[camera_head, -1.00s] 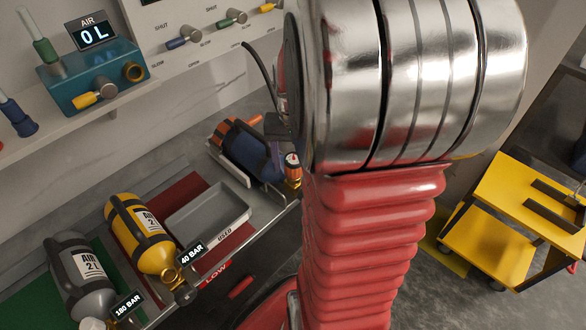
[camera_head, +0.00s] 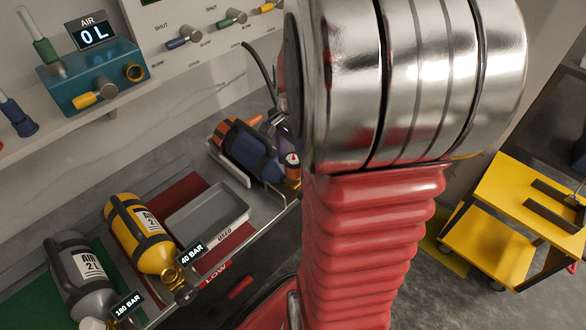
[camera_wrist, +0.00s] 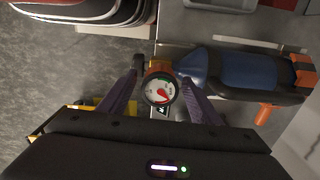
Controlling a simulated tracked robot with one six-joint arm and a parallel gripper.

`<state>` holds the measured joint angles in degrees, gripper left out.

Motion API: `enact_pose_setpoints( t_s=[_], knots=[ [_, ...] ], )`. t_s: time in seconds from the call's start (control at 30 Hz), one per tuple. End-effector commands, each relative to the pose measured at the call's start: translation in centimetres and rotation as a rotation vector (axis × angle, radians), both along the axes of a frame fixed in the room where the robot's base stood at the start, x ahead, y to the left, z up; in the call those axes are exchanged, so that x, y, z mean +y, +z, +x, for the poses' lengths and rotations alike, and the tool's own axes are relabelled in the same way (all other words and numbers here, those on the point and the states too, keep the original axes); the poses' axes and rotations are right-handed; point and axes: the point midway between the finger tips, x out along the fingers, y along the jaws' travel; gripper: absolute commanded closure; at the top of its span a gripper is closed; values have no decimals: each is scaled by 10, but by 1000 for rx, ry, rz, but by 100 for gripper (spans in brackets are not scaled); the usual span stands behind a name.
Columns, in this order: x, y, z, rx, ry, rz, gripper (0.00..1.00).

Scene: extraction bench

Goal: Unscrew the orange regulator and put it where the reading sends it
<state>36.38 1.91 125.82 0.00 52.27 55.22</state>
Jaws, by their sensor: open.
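A blue cylinder (camera_head: 245,150) with orange and black bands lies in a cradle at the back of the bench. At its right end is the regulator (camera_head: 292,180), brass and orange with a round gauge. In the wrist view the gauge (camera_wrist: 159,91) has a white face with a red patch; its reading is too small to tell. My gripper (camera_wrist: 160,80) is open, one purple finger on each side of the gauge. I cannot tell whether the fingers touch the regulator. The cylinder also shows in the wrist view (camera_wrist: 235,70), to the right of the fingers.
A grey tray marked USED (camera_head: 207,219) stands on the red area. A yellow cylinder (camera_head: 140,235) has a 40 BAR tag, a grey one (camera_head: 80,280) a 180 BAR tag. The teal air box (camera_head: 90,78) shows 0 L. A yellow cart (camera_head: 500,245) stands at right.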

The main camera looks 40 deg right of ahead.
Motion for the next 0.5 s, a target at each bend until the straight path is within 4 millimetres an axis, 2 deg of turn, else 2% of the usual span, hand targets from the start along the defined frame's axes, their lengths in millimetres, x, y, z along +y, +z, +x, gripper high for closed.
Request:
enact_pose_setpoints(
  t_s=[0.23, 0.5],
  knots=[
    [0, 0, 0, 0, -174, 0, 42],
    [0, 0, 0, 0, -206, 0, 42]
  ],
)
